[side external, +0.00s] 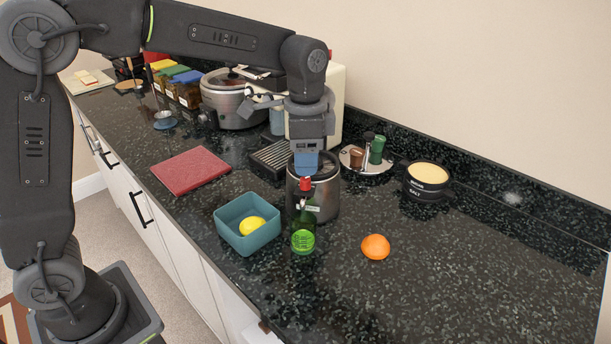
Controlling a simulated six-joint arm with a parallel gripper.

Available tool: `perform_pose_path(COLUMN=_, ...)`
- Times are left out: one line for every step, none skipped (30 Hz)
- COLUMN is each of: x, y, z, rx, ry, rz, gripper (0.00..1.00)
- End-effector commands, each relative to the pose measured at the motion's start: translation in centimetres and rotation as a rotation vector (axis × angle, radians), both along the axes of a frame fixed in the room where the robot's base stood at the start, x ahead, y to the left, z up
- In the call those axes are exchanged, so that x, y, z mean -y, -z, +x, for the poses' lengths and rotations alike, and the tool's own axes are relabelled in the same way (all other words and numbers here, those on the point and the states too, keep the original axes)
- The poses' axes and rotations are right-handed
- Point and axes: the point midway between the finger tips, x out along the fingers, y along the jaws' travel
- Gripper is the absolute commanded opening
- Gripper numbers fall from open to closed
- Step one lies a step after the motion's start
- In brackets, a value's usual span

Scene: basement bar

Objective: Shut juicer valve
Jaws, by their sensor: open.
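A steel cylinder with a dark rim (326,198), which looks like the juicer, stands on the dark speckled counter. I cannot make out its valve. A green bottle with a red cap (303,232) stands close in front of it and hides part of its front. My gripper (306,164) points down just above the cylinder's top, with a blue part at its lower end. It is open, and I see nothing held in it. I cannot tell whether it touches the cylinder.
A teal square bowl (232,237) with a lemon (252,226) sits left of the bottle. An orange (375,247) lies to the right. A red board (190,171), a black salt tub (425,184) and a white machine (334,100) stand around. The right front counter is clear.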

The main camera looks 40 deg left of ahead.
Motion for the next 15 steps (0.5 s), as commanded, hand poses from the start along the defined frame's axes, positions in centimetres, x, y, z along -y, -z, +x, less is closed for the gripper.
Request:
perform_pose_path(x=0.0, y=1.0, z=0.0, rx=-0.004, ry=0.0, rz=0.001, gripper=0.48)
perform_pose_path(x=0.0, y=1.6, z=0.0, rx=-0.005, ry=0.0, rz=0.001, gripper=0.48)
perform_pose_path(x=0.0, y=2.2, z=-0.1, rx=-0.004, ry=-0.001, rz=0.001, gripper=0.48)
perform_pose_path(x=0.0, y=2.6, z=-0.1, rx=-0.004, ry=-0.001, rz=0.001, gripper=0.48)
perform_pose_path(x=0.0, y=3.0, z=0.0, rx=-0.002, ry=-0.001, rz=0.001, gripper=0.48)
perform_pose_path(x=0.0, y=3.5, z=0.0, rx=-0.003, ry=-0.001, rz=0.0, gripper=0.48)
perform_pose_path(x=0.0, y=3.8, z=0.0, rx=-0.003, ry=-0.001, rz=0.0, gripper=0.48)
perform_pose_path(x=0.0, y=4.0, z=0.0, rx=-0.001, ry=-0.001, rz=0.0, gripper=0.48)
perform_pose_path(x=0.0, y=4.3, z=0.0, rx=-0.001, ry=-0.001, rz=0.0, gripper=0.48)
perform_pose_path(x=0.0, y=4.5, z=0.0, rx=-0.001, ry=-0.001, rz=0.0, gripper=0.48)
perform_pose_path(x=0.0, y=4.6, z=0.0, rx=-0.001, ry=-0.001, rz=0.0, gripper=0.48)
perform_pose_path(x=0.0, y=4.7, z=0.0, rx=0.0, ry=-0.001, rz=0.0, gripper=0.48)
perform_pose_path(x=0.0, y=4.8, z=0.0, rx=0.0, ry=-0.001, rz=0.0, gripper=0.48)
perform_pose_path(x=0.0, y=4.9, z=0.0, rx=0.0, ry=-0.001, rz=0.0, gripper=0.48)
perform_pose_path(x=0.0, y=4.9, z=0.0, rx=0.001, ry=-0.001, rz=-0.001, gripper=0.48)
